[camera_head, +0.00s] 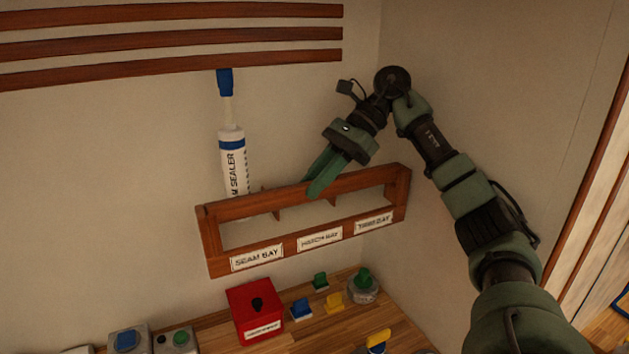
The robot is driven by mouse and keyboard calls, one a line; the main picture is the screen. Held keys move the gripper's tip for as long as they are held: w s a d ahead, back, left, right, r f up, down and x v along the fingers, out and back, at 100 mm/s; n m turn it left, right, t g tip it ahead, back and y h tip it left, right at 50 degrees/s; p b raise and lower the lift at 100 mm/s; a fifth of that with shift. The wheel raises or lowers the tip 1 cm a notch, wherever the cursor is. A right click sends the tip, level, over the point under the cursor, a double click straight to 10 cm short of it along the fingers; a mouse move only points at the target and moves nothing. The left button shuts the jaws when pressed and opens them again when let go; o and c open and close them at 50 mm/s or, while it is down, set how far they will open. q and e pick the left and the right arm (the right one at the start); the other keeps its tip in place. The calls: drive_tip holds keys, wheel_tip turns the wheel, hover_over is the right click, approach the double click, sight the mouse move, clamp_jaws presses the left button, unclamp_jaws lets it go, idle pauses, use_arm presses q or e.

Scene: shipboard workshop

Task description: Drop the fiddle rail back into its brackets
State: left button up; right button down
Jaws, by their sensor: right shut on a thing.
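The fiddle rail (258,204) is the long brown wooden bar across the upper front of a wall rack (288,252). Its ends lie at or very near the rack's end posts; I cannot tell whether it sits down in its brackets. My right gripper (317,185) reaches down from above, its green fingers shut on the rail near the middle. The brackets are not clearly visible. My left gripper is not in view.
A white sealer tube (232,160) with a blue cap stands in the seam bay behind the rail. The other two bays look empty. Below, a wooden bench (400,330) holds a red box (255,312), coloured knobs and a jar (363,290). Wooden slats (180,40) line the wall above.

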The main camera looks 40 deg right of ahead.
drive_tip(key=shift+f+b, duration=0.5)
drive_tip(key=shift+f, duration=0.2)
drive_tip(key=c, duration=1.2)
unclamp_jaws()
drive_tip(key=shift+c, duration=0.2)
drive_tip(key=shift+r, duration=0.1)
